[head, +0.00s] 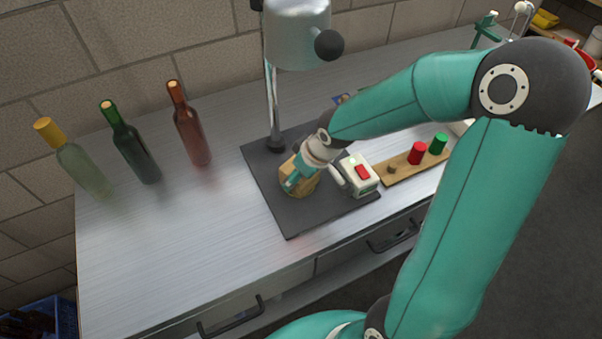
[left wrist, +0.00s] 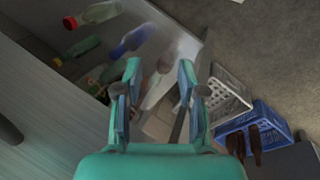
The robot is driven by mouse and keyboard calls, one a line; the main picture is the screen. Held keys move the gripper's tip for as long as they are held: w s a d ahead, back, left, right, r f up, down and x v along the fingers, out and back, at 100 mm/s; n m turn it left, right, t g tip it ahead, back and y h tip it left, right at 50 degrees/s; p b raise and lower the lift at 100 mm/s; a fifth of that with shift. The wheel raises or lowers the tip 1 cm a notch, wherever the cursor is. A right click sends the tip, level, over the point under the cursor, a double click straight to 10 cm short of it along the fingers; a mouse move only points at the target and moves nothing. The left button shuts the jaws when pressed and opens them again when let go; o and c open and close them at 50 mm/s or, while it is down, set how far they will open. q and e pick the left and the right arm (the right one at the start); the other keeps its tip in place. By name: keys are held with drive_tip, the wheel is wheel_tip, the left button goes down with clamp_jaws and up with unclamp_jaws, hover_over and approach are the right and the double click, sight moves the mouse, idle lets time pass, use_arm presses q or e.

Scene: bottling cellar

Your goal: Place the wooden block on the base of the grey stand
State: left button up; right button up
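The wooden block (head: 306,187) is over the dark base (head: 290,222) of the grey stand in the head view, left of its middle and in front of the column (head: 272,110). My right gripper (head: 291,181) is at the block, with one teal finger across its near side. The other finger is hidden, so I cannot tell whether the gripper is closed on it. Whether the block rests flat on the base is unclear. My left gripper (left wrist: 160,75) is out of the head view; its own wrist view shows its fingers apart with nothing between them.
A pale box with a red top part (head: 366,182) is at the base's right edge. A wooden strip (head: 405,167) holds red and green pieces. Bottles (head: 190,125) stand at the left. The left wrist view shows a white crate (left wrist: 228,98) and a blue crate (left wrist: 262,118).

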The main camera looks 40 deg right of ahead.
drive_tip(key=shift+a, duration=0.1)
drive_tip(key=o, duration=1.2)
drive_tip(key=shift+o, duration=0.2)
drive_tip(key=shift+r, duration=0.1)
drive_tip(key=v, duration=1.2)
drive_tip(key=shift+p, duration=0.35)
